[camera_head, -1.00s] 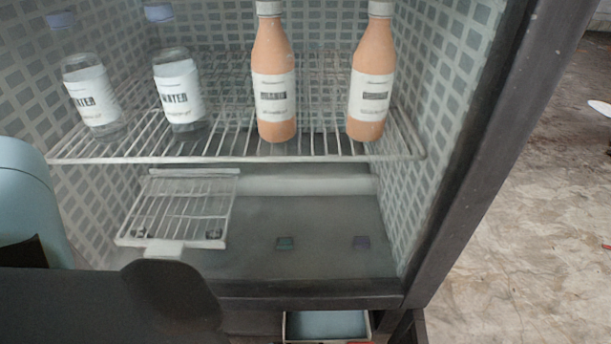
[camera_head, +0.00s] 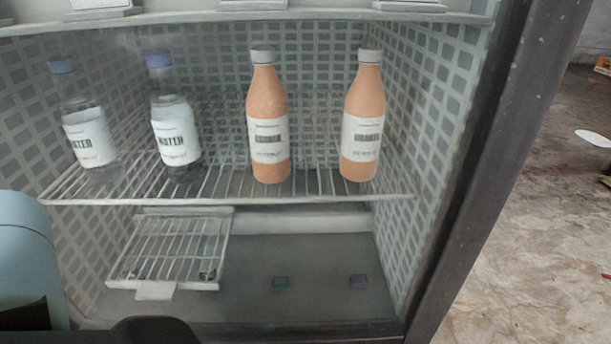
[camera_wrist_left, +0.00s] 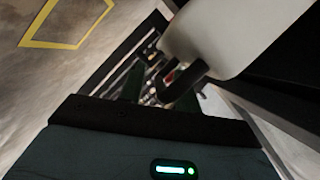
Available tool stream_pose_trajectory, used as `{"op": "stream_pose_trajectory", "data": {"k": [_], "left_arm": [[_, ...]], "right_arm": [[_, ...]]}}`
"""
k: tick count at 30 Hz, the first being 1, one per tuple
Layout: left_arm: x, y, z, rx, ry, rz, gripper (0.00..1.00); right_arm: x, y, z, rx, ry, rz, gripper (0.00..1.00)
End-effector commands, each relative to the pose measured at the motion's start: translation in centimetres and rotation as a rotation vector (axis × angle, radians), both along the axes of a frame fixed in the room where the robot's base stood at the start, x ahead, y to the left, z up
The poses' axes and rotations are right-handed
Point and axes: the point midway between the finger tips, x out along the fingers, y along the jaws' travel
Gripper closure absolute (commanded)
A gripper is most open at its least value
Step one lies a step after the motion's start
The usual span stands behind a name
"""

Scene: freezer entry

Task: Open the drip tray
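No part in view is clearly a drip tray. A small wire rack with a pale front tab (camera_head: 155,291) sits low at the left inside the cabinet, above its dark floor (camera_head: 310,255). The area below the cabinet's front sill is outside the head view. My left gripper shows in the left wrist view (camera_wrist_left: 160,85) as dark parts against a cluttered, dim background; its opening is unclear and I see no object clearly held. In the head view neither gripper's fingertips show; a blue-grey arm part of mine is at the left edge. My right gripper is not in view.
Two water bottles (camera_head: 175,135) and two orange bottles (camera_head: 268,125) stand on a wire shelf (camera_head: 225,200). The dark door frame (camera_head: 470,180) bounds the right side, with open floor (camera_head: 540,250) beyond.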

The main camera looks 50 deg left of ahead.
Motion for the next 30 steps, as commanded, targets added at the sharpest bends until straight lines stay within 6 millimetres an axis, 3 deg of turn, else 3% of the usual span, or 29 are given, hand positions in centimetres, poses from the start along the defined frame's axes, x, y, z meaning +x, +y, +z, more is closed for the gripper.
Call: {"op": "stream_pose_trajectory", "data": {"k": [5,18,30], "left_arm": [[-0.8,0.4,0.2,0.001,0.001,0.0,0.67],[-6.4,2.5,1.6,0.001,0.0,-0.001,0.67],[-7.1,2.8,1.7,0.001,0.0,0.0,0.67]], "right_arm": [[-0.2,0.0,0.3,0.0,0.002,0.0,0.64],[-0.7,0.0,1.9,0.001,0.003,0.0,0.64],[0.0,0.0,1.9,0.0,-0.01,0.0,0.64]]}}
